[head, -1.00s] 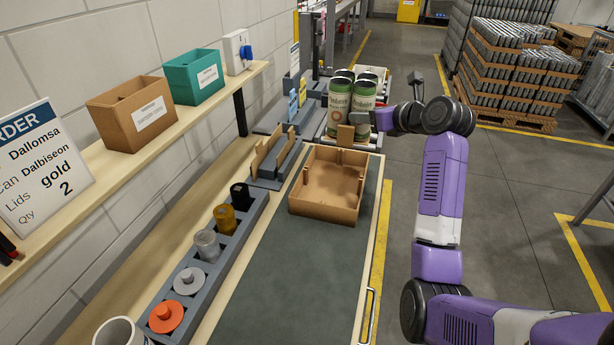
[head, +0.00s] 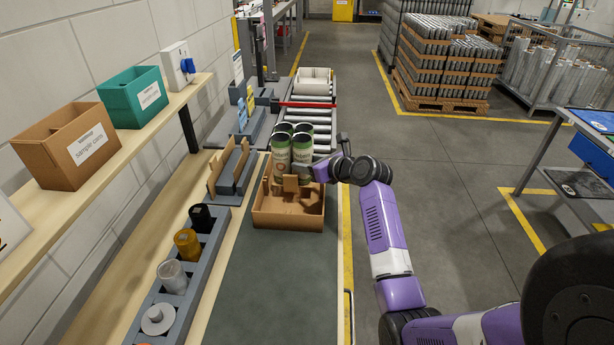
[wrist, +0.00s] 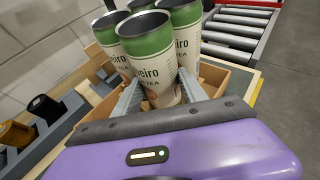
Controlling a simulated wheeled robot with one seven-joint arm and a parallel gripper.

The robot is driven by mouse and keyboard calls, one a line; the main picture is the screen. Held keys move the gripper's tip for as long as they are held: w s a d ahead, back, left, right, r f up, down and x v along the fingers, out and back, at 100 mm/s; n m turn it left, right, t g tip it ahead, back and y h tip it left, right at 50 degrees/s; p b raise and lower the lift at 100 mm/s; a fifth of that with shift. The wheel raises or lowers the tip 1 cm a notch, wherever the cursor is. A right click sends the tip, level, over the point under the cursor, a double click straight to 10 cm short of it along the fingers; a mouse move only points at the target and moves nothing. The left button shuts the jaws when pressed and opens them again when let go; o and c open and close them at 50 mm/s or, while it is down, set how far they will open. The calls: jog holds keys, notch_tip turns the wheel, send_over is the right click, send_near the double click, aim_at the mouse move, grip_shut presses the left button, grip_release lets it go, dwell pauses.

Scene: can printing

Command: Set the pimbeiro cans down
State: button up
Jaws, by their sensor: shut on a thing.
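The pimbeiro cans (head: 291,150) are several open-topped cans with green bands and cream labels, grouped upright. In the head view they are at the far end of the open cardboard box (head: 288,219), their lower parts partly hidden. I cannot tell whether they touch its floor. In the wrist view the cans (wrist: 148,45) fill the middle, and the box wall (wrist: 225,77) shows behind them. My gripper (wrist: 160,97) has its two grey fingers around the nearest can, shut on the group. A small cardboard flap (head: 290,183) stands in front of the cans.
A roller conveyor (head: 310,115) with a red bar lies beyond the box. A grey rack (head: 158,310) of lid and ink pots runs along the left. The dark bench top (head: 275,290) in front of the box is clear.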

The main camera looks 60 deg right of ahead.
aim_at(307, 184)
jog(key=shift+f, duration=2.4)
jog(key=shift+f, duration=0.15)
jog(key=o, duration=1.5)
jog(key=shift+o, duration=0.2)
jog(key=shift+r, duration=0.2)
jog(key=v, duration=1.2)
jog(key=shift+f, duration=0.1)
